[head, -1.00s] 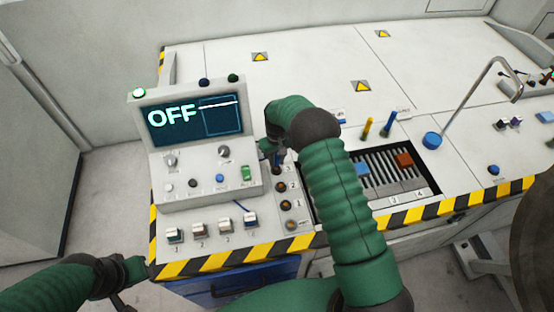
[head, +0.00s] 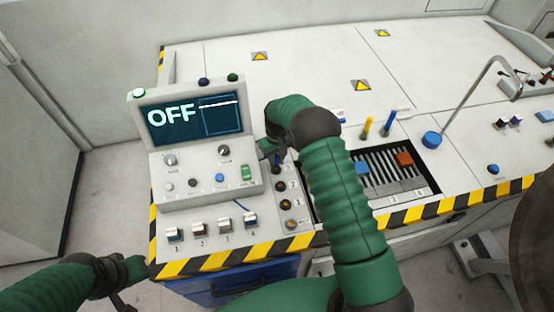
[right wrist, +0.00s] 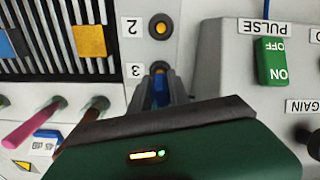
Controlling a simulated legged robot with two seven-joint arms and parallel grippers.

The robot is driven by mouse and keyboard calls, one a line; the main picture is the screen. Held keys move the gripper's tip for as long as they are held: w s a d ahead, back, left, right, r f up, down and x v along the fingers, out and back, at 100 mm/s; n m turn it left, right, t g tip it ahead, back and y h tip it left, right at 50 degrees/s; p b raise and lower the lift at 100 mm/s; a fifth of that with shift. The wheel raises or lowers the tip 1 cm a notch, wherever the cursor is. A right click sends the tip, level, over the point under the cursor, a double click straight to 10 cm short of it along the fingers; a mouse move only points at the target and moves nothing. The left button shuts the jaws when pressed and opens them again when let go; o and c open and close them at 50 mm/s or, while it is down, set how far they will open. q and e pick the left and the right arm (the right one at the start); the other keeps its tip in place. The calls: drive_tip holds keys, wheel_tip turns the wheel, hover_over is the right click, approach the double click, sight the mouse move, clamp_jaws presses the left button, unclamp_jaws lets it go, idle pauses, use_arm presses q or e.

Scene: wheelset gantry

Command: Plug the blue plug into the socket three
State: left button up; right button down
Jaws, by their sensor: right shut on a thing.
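My right gripper (head: 274,157) is over the far end of the socket column on the console, beside the control box. In the right wrist view its fingers (right wrist: 164,95) are shut on the blue plug (right wrist: 161,92), which shows as a blue strip between them. The plug lines up with socket three (right wrist: 160,68), next to the label "3", and the fingers cover part of the socket. I cannot tell how deep the plug sits. Socket two (right wrist: 160,27) is empty. My left gripper (head: 124,298) is low at the left, partly cut off, and its jaws are unclear.
The control box (head: 205,190) with its "OFF" screen (head: 193,120) stands just left of my right gripper. A green switch (right wrist: 272,62) is close by. To the right is a slotted bay (head: 383,170) with blue and orange blocks. A striped edge (head: 225,257) borders the console.

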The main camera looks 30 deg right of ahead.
sight(277, 156)
drive_tip(key=shift+f+b, duration=0.9)
drive_tip(key=shift+f, duration=0.35)
idle(0.3)
drive_tip(key=c, duration=1.1)
unclamp_jaws()
drive_tip(key=shift+r, duration=0.1)
drive_tip(key=shift+c, duration=0.2)
wheel_tip(277, 156, up, 17)
drive_tip(key=shift+b, duration=0.4)
drive_tip(key=shift+s+f, duration=0.1)
drive_tip(key=shift+f, duration=0.15)
